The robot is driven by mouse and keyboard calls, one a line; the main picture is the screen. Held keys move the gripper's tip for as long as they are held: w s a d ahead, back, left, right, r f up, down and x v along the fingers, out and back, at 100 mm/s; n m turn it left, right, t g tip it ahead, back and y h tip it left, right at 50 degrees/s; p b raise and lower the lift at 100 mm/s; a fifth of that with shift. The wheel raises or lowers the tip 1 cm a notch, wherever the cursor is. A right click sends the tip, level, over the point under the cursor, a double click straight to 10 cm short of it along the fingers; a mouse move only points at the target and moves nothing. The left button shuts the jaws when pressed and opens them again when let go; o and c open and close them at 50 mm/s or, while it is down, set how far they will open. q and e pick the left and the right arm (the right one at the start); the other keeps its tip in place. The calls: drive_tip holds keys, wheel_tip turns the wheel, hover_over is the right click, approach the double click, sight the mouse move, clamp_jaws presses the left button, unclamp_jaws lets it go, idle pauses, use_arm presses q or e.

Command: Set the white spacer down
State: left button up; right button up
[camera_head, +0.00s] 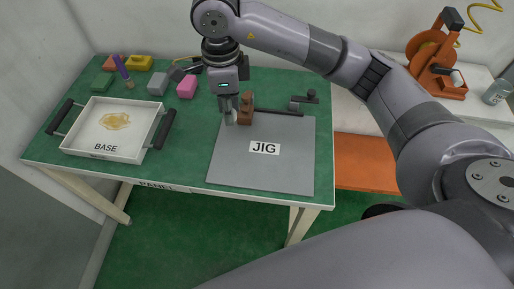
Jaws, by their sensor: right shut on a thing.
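My right gripper (229,117) reaches down over the back left corner of the grey jig plate (265,172), labelled JIG. It is shut on a small pale piece, seemingly the white spacer (231,119), which is mostly hidden by the fingers. I cannot tell whether the piece touches the plate. A brown block (245,112) stands just right of the fingers, at the plate's back edge. My left gripper is not in view.
A white tray (73,149) labelled BASE, with black handles and a tan patch inside, is at the left of the green table (190,135). A pink block (187,87), a grey block (158,84) and a yellow piece (139,63) lie behind. An orange device (437,62) stands on the right bench.

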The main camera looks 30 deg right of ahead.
drive_tip(key=p, duration=0.1)
hover_over(236, 162)
wheel_tip(236, 162, down, 15)
drive_tip(key=shift+r, duration=0.1)
wheel_tip(236, 162, down, 4)
drive_tip(key=shift+f+p, duration=0.25)
drive_tip(key=shift+p, duration=0.2)
drive_tip(key=shift+f, duration=0.25)
drive_tip(key=o, duration=0.8)
drive_tip(key=shift+r, duration=0.2)
wheel_tip(236, 162, up, 12)
drive_tip(key=shift+f+b, duration=0.1)
drive_tip(key=shift+b, duration=0.85)
